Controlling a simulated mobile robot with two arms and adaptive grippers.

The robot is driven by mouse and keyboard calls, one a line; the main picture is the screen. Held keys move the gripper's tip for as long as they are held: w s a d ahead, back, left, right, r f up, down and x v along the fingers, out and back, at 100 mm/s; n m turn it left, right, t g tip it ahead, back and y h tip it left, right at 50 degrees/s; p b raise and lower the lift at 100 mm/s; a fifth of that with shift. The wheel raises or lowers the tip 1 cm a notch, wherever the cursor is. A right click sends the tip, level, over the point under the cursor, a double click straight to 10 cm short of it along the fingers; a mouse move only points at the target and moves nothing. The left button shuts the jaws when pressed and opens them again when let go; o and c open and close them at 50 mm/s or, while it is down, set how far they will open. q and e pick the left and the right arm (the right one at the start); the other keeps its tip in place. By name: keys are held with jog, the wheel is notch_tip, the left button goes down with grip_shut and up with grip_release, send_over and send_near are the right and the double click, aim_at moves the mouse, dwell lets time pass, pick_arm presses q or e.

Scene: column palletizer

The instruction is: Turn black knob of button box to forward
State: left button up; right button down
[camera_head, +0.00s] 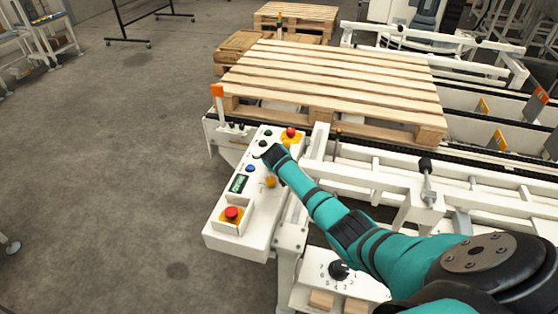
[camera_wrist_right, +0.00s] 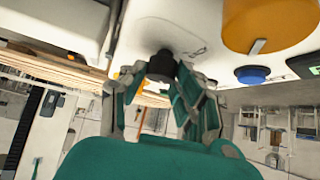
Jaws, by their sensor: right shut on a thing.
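The white button box (camera_head: 227,216) stands in the middle of the head view, with red, green, blue, black and yellow controls on its sloped face. My right gripper (camera_head: 270,155) reaches its upper part from the right and hides some of the panel. In the right wrist view a black knob (camera_wrist_right: 161,64) sits on the white panel between the fingertips of the right gripper (camera_wrist_right: 162,76). The fingers are closed around the knob. The knob's setting cannot be read. My left gripper is in neither view.
A red stop button (camera_head: 232,212) is at the box's near end and another (camera_head: 291,131) at its far end. A yellow knob (camera_wrist_right: 270,20) and a blue button (camera_wrist_right: 252,75) lie close to the gripper. A numbered dial (camera_head: 339,270) is below my arm. A wooden pallet (camera_head: 330,83) lies behind.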

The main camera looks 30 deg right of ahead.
jog(key=shift+m, duration=0.3)
jog(key=c, duration=1)
grip_release()
jog(key=v, duration=1.2)
jog(key=shift+w+a, duration=0.1)
jog(key=shift+a, duration=0.1)
